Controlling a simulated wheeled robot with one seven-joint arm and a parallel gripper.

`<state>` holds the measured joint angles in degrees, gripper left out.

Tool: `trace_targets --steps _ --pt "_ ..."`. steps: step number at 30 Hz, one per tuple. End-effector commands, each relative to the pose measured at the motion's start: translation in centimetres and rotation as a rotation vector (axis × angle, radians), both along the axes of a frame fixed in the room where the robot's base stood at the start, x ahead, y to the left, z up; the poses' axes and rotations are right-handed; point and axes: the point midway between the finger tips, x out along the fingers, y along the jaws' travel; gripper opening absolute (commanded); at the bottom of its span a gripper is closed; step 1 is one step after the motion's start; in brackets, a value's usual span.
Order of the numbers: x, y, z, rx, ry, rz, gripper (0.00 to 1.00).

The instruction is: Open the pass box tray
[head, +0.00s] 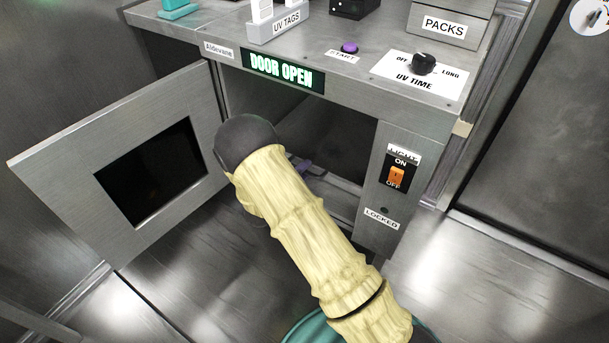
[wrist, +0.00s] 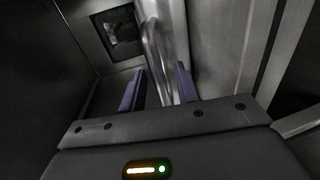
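The pass box stands with its door (head: 80,135) swung open to the left, and its sign (head: 283,70) reads "DOOR OPEN". A grey metal edge, seemingly the tray (head: 340,186), shows low in the opening, partly hidden by my arm. My gripper (wrist: 160,82) is inside the opening; in the head view only a bit of purple finger shows past my arm. In the wrist view the two purple fingers are apart, with a shiny metal bar (wrist: 153,42), seemingly the tray handle, between them. I cannot tell whether either finger touches it.
The box front carries an orange light switch (head: 397,175) and a "LOCKED" label (head: 381,219). On top are a purple start button (head: 349,48), a UV time knob (head: 424,63) and a UV tags holder (head: 277,28). The floor (head: 430,270) in front looks clear.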

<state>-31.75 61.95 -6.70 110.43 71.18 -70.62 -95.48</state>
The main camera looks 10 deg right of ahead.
Motion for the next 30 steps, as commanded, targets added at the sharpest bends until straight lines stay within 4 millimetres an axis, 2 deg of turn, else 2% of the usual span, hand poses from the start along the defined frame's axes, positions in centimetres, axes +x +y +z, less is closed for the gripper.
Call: trace_targets --steps 11,15,16,30 --pt "0.51 -0.38 -0.09 0.0 0.0 0.002 0.3" --pt "0.48 -0.38 -0.1 0.0 0.001 0.001 0.02" --pt "0.48 -0.38 -0.1 0.0 0.001 0.001 0.0" --pt "-0.13 -0.63 0.02 0.0 0.003 -0.013 0.0"
